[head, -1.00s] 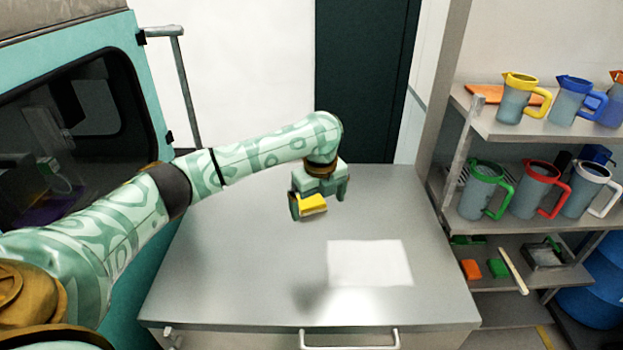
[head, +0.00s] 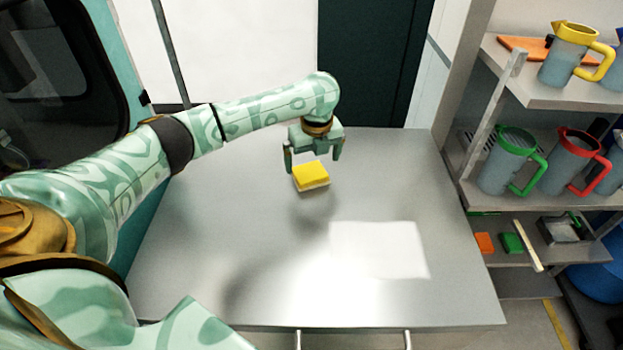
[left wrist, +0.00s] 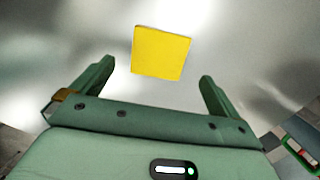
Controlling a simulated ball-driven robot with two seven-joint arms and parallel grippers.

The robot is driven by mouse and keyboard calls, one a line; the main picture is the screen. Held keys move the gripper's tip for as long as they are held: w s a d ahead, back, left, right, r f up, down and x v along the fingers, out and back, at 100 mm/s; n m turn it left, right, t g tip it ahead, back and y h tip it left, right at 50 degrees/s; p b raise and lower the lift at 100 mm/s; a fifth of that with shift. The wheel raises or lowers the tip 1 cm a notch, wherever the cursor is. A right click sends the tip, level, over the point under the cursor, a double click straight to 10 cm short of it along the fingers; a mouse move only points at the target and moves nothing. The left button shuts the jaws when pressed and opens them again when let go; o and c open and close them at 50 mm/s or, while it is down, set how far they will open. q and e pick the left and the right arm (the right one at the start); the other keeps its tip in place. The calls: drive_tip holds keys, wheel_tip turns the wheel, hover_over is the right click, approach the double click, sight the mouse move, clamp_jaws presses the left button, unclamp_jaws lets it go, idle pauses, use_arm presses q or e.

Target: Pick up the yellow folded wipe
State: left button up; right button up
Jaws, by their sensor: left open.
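The yellow folded wipe (head: 311,174) is a small block with a yellow top and a paler side, lying on the grey metal table. It also shows in the left wrist view (left wrist: 161,51), just beyond the fingertips and between their lines. My left gripper (head: 312,160) is open and empty, with its two fingers apart, close behind and above the wipe. In the left wrist view its fingers (left wrist: 157,72) do not touch the wipe. My right gripper is not in view.
The table top (head: 220,230) is otherwise bare, with a bright white patch (head: 380,250) at right. A shelf rack (head: 520,100) with several jugs stands to the right. A dark-windowed teal cabinet stands at left.

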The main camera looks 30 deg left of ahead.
sight(311, 172)
use_arm(q)
drive_tip(key=shift+f, duration=0.3)
drive_tip(key=f, duration=0.1)
drive_tip(key=f+b, duration=0.1)
drive_tip(key=f, duration=0.1)
drive_tip(key=a+f+b, duration=0.1)
drive_tip(key=shift+w+f, duration=0.35)
drive_tip(key=shift+f, duration=0.15)
drive_tip(key=c, duration=1)
